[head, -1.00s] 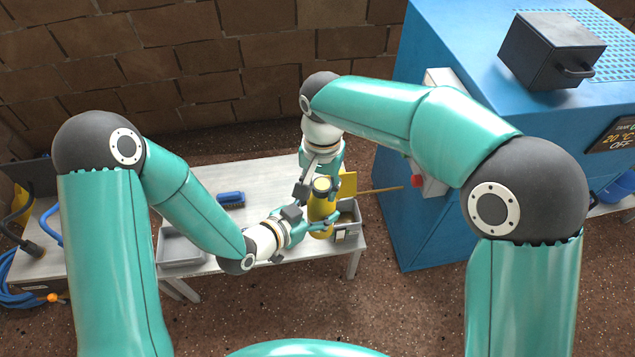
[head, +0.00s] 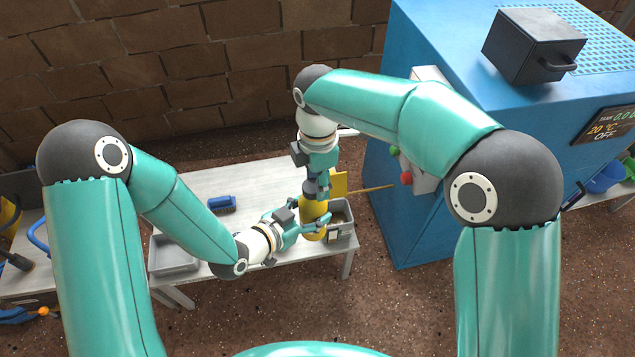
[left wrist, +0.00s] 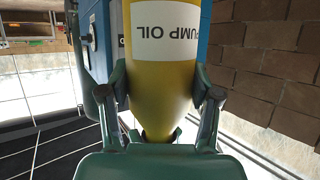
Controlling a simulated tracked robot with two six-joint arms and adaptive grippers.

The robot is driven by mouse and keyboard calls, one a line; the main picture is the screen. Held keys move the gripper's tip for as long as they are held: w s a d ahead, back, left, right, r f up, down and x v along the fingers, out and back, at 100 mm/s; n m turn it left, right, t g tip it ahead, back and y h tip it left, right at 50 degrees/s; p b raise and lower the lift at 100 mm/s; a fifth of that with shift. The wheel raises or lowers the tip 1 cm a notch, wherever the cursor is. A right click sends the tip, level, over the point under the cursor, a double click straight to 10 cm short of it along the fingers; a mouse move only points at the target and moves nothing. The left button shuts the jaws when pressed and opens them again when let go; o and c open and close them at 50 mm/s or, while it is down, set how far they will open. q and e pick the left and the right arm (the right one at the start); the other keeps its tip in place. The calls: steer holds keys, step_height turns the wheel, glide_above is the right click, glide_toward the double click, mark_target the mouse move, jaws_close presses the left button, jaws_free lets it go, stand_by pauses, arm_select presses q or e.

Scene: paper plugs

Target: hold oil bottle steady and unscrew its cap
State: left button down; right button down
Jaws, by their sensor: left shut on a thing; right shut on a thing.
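The yellow oil bottle (head: 314,212) stands upright at the right part of the grey table. In the left wrist view the bottle (left wrist: 163,75) fills the middle and its white label reads "PUMP OIL" upside down. My left gripper (head: 314,224) is shut around the bottle's body from the left; its fingers (left wrist: 165,100) lie on both sides. My right gripper (head: 311,188) points down from above and is shut at the bottle's top. The cap is hidden between its fingers, so I cannot tell whether it has turned.
A grey bin (head: 341,232) stands right beside the bottle, with a yellow piece (head: 338,183) behind. A grey tray (head: 173,262) and a blue brush (head: 222,203) lie to the left on the table (head: 240,180). A blue machine (head: 410,200) stands close on the right.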

steer(key=n, duration=0.4)
steer(key=shift+w+a+n, duration=0.15)
steer(key=shift+a+n, duration=0.1)
steer(key=shift+n, duration=0.15)
steer(key=n, duration=0.6)
steer(key=shift+w+a, duration=0.2)
steer(key=shift+r, duration=0.25)
steer(key=shift+r, duration=0.85)
